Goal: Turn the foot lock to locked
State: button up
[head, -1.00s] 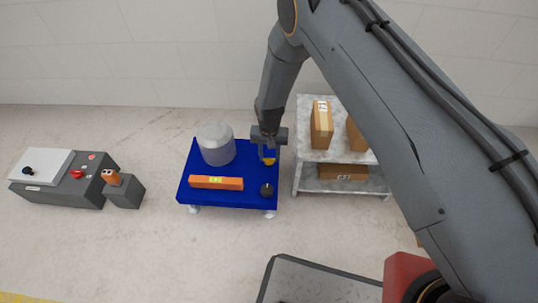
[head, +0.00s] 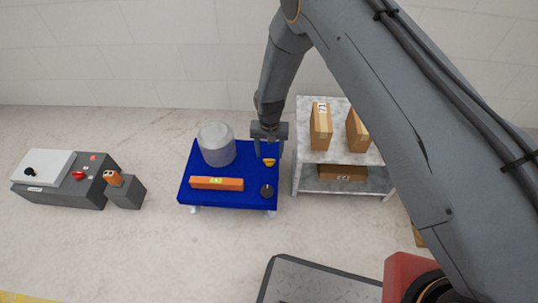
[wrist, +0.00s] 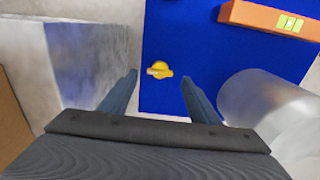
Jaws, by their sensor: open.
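A blue platform cart (head: 228,196) stands on the floor in the middle of the head view. I cannot tell from labels which is the foot lock. My gripper (head: 264,152) is above the cart, just behind the yellow knob in the head view. In the wrist view my gripper (wrist: 159,78) is open and empty, with the yellow knob (wrist: 160,69) showing between and slightly beyond the fingertips, apparently apart from them.
A grey cylinder (head: 216,146) and an orange bar (head: 217,184) rest on the cart. A grey shelf (head: 305,172) with cardboard boxes (head: 321,127) stands close on the right.

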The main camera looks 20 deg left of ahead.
jog(key=shift+r+p, duration=0.4)
jog(key=shift+r, duration=1.8)
notch_tip(320, 180, up, 13)
send_over(269, 160)
jog(key=s+d, duration=0.2)
jog(key=s, duration=0.1)
jog(key=s+d+r+n, duration=0.1)
jog(key=s+d+r, duration=0.15)
jog(key=r, duration=0.35)
jog(key=s+d+r+n, duration=0.1)
jog(key=s+d+r, duration=0.15)
jog(key=r, duration=0.35)
jog(key=s+d+r+n, duration=0.1)
jog(key=s+d+r, duration=0.45)
jog(key=s, duration=0.35)
jog(key=s+d+r+n, duration=0.1)
jog(key=s+d+r, duration=0.4)
jog(key=s+d, duration=0.25)
jog(key=d+r+m+p, duration=0.3)
jog(key=d+r+p, duration=0.6)
jog(key=r+p, duration=0.3)
jog(key=s+d+r+m+p, duration=0.1)
jog(key=d+r+m+p, duration=0.2)
jog(key=d+r+p, duration=0.5)
notch_tip(269, 160, up, 4)
jog(key=p, duration=0.6)
jog(key=shift+d+r+m+p, duration=0.25)
jog(key=shift+d+m+p, duration=0.05)
jog(key=shift+d+p, duration=0.05)
